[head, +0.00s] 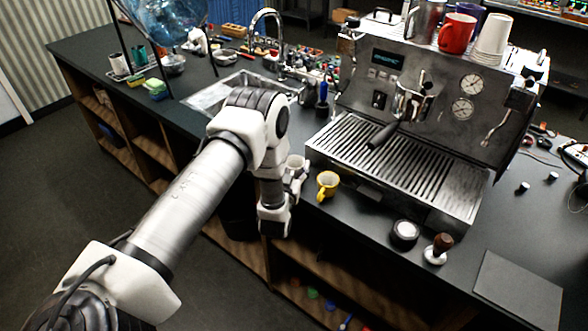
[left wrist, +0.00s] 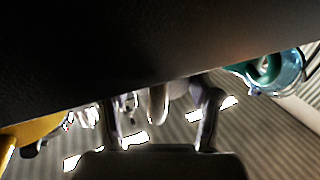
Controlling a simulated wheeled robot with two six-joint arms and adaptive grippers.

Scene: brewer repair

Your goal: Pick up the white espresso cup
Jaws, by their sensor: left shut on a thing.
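My left gripper (head: 299,176) is at the counter's front edge, left of the espresso machine. It is shut on the small white espresso cup (head: 296,161), whose upper part shows just above the fingers. The rest of the cup is hidden by the gripper and wrist. In the left wrist view the two fingers of my left gripper (left wrist: 163,115) show against a bright, blurred background, and a large dark shape covers the top. I cannot make out the cup clearly there. My right gripper is not in view.
A yellow cup (head: 327,184) stands just right of the gripper. The espresso machine (head: 400,165) with its drip grate is behind it. A sink (head: 225,92) lies behind my arm.

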